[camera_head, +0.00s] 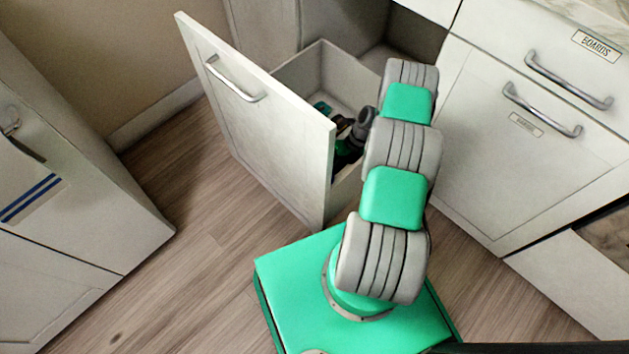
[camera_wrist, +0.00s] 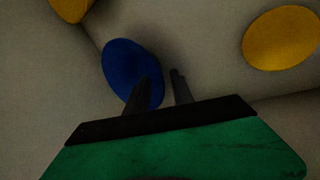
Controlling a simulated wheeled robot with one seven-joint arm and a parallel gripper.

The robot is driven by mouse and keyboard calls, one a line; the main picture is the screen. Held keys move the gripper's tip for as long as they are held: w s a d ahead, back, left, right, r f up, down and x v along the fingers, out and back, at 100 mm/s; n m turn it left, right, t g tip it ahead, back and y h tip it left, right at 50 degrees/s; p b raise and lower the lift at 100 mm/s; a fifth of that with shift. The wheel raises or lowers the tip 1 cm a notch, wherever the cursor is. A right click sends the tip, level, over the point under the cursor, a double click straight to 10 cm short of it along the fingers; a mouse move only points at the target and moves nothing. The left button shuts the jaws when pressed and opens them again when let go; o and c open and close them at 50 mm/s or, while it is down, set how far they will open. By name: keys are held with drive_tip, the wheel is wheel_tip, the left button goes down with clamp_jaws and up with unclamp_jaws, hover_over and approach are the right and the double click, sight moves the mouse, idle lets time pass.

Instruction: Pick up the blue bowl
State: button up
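The blue bowl (camera_wrist: 124,66) shows as a dark blue oval in the wrist view, left of centre, in the dim drawer. My gripper (camera_wrist: 160,76) is just in front of it, with its two dark fingers apart. The left finger overlaps the bowl's lower right part in the picture, and the right finger is clear of it. I cannot tell whether a finger touches the bowl. In the head view my arm reaches down into the open drawer (camera_head: 300,73), and the bowl is hidden there.
A yellow round object (camera_wrist: 283,38) lies at the right in the wrist view, and another yellow one (camera_wrist: 70,8) is cut off at the top left. The drawer's tall front panel (camera_head: 262,125) stands left of my arm. Closed cabinets (camera_head: 530,130) stand to the right.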

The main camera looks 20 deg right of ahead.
clamp_jaws()
idle(1.3)
